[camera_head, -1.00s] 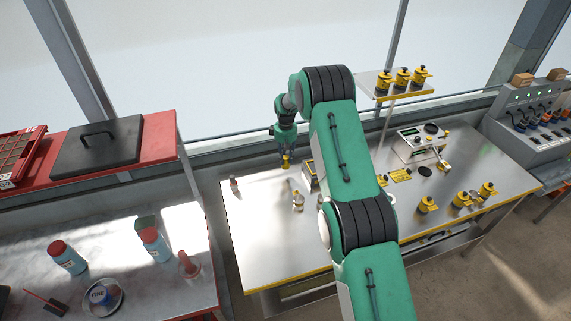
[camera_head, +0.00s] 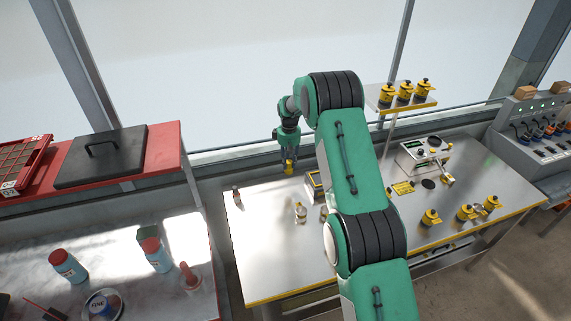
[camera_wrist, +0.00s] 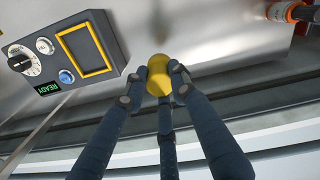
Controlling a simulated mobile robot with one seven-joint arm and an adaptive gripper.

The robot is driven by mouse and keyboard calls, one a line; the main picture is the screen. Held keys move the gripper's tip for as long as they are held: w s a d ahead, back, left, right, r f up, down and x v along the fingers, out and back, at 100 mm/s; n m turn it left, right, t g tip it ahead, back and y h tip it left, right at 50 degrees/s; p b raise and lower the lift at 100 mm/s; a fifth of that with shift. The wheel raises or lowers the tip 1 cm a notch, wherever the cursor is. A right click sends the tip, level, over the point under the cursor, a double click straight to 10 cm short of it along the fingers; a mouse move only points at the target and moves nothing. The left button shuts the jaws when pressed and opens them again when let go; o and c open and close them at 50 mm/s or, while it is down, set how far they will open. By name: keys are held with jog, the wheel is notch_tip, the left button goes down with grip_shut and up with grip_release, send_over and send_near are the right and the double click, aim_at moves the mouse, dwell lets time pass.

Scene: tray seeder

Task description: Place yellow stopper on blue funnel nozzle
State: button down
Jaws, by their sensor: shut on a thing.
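My gripper (camera_head: 289,166) hangs above the far left part of the steel table. It is shut on a small yellow thing, the yellow stopper (camera_wrist: 158,72), whose rounded yellow face shows between the dark fingers in the wrist view. The stopper also shows as a yellow spot under the gripper in the head view (camera_head: 289,170). I cannot make out a blue funnel nozzle for certain. A blue piece marked FINE (camera_head: 101,304) sits in a round metal dish on the left bench.
A control box (camera_wrist: 65,50) with a dial, blue button and yellow frame stands close to my gripper. A small bottle with an orange band (camera_wrist: 288,12) is nearby. Several yellow-and-black pots (camera_head: 465,212) stand at the right. Blue bottles with red caps (camera_head: 68,266) stand on the left bench.

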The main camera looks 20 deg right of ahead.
dwell(0.4)
jog(key=s+a+b, duration=0.1)
jog(key=s+a, duration=0.3)
jog(key=a, duration=0.4)
jog(key=s+a+f+b, duration=0.1)
jog(key=s+a, duration=0.2)
jog(key=a, duration=0.6)
jog(key=s+a+b, duration=0.1)
jog(key=s+a, duration=0.3)
jog(key=a, duration=0.4)
jog(key=s+a+f+n+p, duration=0.1)
jog(key=s+a+n, duration=0.1)
jog(key=s+a, duration=1)
jog(key=s+a+n+p, duration=0.2)
jog(key=s+a, duration=0.9)
jog(key=a, duration=0.8)
jog(key=s+a+f+n+p, duration=0.1)
jog(key=s+a+n, duration=0.1)
jog(key=s+a, duration=1)
jog(key=a, duration=0.3)
jog(key=shift+s+a+f+n+p, duration=0.2)
jog(key=shift+s+f+n+p, duration=0.1)
jog(key=shift+s+f, duration=0.05)
jog(key=shift+w+a, duration=0.1)
jog(key=w+a+f, duration=0.1)
jog(key=w+a, duration=0.8)
jog(key=a, duration=0.3)
jog(key=shift+w+a+f+p, duration=0.25)
jog(key=shift+f+p, duration=0.05)
jog(key=shift+p, duration=0.1)
